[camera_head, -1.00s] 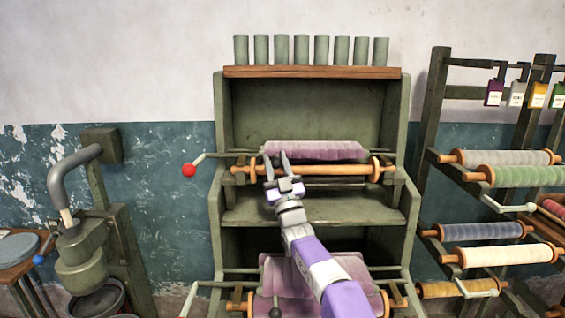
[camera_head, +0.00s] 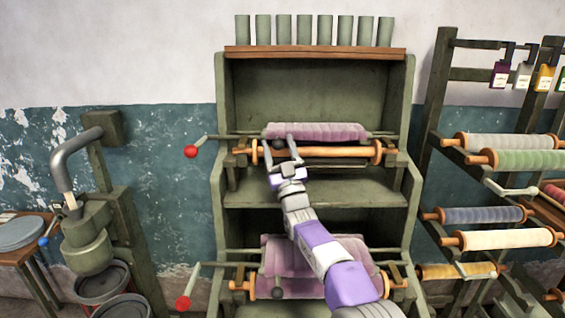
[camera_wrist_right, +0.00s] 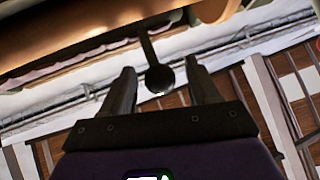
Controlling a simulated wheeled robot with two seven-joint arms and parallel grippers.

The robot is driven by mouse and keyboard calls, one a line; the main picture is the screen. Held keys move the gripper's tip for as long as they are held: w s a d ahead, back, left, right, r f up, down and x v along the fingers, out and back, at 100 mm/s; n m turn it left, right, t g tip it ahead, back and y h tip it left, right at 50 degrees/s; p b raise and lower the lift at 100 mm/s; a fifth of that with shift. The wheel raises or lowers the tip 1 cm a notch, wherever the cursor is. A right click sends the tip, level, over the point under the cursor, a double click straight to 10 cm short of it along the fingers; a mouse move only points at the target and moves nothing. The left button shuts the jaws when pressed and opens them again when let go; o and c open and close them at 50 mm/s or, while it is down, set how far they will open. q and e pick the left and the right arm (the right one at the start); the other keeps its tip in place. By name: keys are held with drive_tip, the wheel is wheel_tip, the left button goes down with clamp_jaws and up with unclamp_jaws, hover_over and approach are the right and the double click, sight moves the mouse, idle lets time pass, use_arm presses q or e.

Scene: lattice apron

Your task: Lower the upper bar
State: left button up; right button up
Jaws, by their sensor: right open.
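The upper roller assembly in the green cabinet has a wooden roller (camera_head: 335,152) with purple cloth (camera_head: 318,131) behind it. A dark ball knob (camera_wrist_right: 159,79) on a short stem hangs below the upper assembly; I cannot tell how its stem joins the bar. My right gripper (camera_head: 278,150) is open in front of the roller's left part. In the right wrist view its fingers stand on either side of the knob, with gaps showing. The bar itself is partly hidden by the roller and gripper. My left gripper is not in view.
A red-knobbed crank (camera_head: 191,152) sticks out left of the upper roller. A lower assembly has purple cloth (camera_head: 310,258) and its own dark knob (camera_head: 277,293). A green press (camera_head: 90,240) stands left; a spool rack (camera_head: 436,130) stands right. The cabinet shelf (camera_head: 330,192) is bare.

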drive_tip(key=b+v, duration=0.1)
drive_tip(key=v, duration=0.6)
idle(0.4)
